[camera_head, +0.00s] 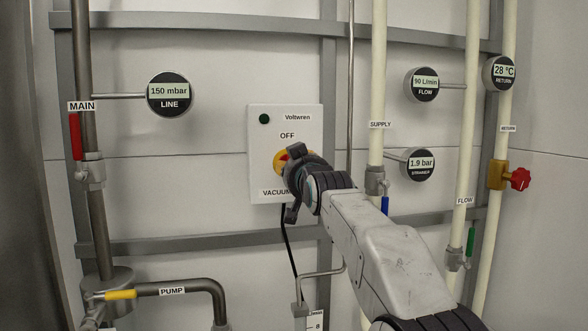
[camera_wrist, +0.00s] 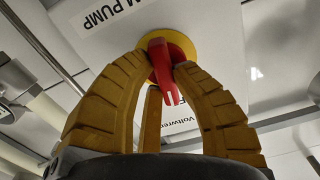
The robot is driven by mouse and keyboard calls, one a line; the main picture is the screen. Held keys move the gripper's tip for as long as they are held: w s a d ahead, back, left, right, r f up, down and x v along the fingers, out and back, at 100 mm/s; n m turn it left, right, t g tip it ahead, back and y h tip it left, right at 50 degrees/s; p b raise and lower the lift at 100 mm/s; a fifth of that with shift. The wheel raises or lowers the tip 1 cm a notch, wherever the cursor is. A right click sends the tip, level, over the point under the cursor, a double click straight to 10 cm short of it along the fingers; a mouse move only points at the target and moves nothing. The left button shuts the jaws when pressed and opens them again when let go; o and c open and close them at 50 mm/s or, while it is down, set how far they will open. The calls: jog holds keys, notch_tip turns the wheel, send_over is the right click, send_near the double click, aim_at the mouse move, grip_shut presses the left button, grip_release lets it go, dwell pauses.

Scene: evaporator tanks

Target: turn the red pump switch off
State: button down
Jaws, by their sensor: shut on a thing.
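The red pump switch (camera_head: 281,158) sits on a yellow round plate on a white control box (camera_head: 262,185). In the head view my gripper (camera_head: 292,168) is in front of it and hides most of it. The box reads "OFF" above the switch and "VACUUM" below, the rest being covered. In the wrist view the red switch handle (camera_wrist: 161,62) stands between the tan fingers of my gripper (camera_wrist: 163,66), which are shut on it. The handle runs roughly up and down in that view, slightly tilted. The dark green lamp (camera_head: 264,119) on the box looks unlit.
A vertical pipe with a red valve lever (camera_head: 75,136) stands at left, and a yellow lever (camera_head: 121,294) is below. Supply and return pipes with gauges, a blue lever (camera_head: 385,205) and a red knob (camera_head: 519,179) are at right. A black cable (camera_head: 287,240) hangs under the box.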

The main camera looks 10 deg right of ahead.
jog(key=shift+r+n, duration=0.2)
jog(key=shift+n, duration=0.8)
jog(key=c, duration=1)
grip_release()
jog(key=shift+a+f, duration=0.1)
jog(key=s, duration=1.2)
